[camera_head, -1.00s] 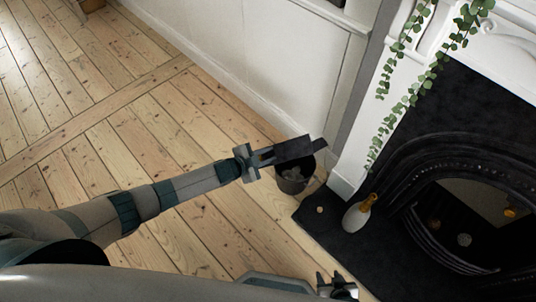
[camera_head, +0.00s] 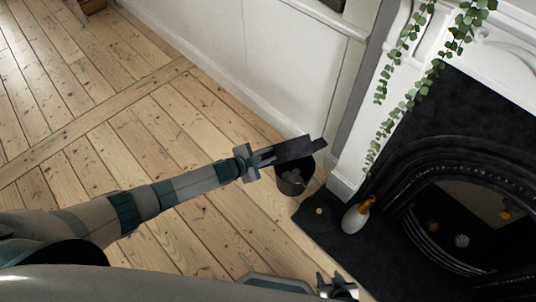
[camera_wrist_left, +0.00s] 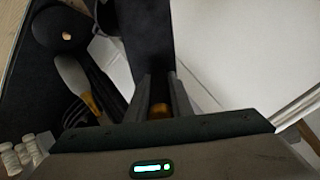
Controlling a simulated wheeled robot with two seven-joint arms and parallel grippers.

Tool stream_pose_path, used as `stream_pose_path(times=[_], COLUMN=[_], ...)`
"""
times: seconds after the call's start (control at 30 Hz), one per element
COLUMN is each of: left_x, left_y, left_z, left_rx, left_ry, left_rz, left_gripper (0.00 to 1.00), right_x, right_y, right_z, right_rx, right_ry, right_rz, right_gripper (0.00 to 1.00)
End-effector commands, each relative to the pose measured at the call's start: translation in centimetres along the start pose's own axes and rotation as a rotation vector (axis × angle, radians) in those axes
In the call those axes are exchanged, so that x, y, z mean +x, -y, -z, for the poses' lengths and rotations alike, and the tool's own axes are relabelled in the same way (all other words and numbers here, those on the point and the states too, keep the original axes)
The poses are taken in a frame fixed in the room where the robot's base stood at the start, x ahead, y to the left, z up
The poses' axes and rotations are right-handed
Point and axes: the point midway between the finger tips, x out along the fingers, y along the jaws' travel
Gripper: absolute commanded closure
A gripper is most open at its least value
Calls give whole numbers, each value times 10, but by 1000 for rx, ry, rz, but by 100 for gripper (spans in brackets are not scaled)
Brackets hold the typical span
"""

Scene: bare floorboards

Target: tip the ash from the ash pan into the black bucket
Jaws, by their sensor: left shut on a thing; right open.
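My left gripper (camera_head: 262,160) is shut on the dark ash pan (camera_head: 296,149), which reaches out to the right over the back rim of the black bucket (camera_head: 296,188). The pan also shows as a dark strip in the left wrist view (camera_wrist_left: 146,35). I see no ash on its visible face, and its exact tilt is hard to tell. My right gripper (camera_head: 337,287) is open and empty at the bottom edge of the head view.
The fireplace surround (camera_head: 352,165) and white wall (camera_head: 290,70) stand close behind.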

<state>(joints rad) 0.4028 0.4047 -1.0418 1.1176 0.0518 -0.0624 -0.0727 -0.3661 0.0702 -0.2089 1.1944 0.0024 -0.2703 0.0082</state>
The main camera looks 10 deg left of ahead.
Motion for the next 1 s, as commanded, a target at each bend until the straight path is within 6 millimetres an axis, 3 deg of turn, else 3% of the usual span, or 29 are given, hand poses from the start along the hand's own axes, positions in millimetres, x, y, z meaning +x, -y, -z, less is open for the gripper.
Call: stream_pose_path(times=[0.33, 0.63, 1.0], left_x=[12, 10, 0], left_y=[-10, -8, 2], left_z=[-12, -10, 3], left_rx=[0, 0, 0], left_ry=[-5, -5, -4], left_rz=[2, 2, 2], left_gripper=[100, 100, 100], right_x=[16, 14, -2], right_y=[0, 0, 0], right_z=[-10, -8, 2], right_rx=[0, 0, 0], right_ry=[0, 0, 0], right_rz=[0, 0, 0], right_gripper=[56, 56, 56])
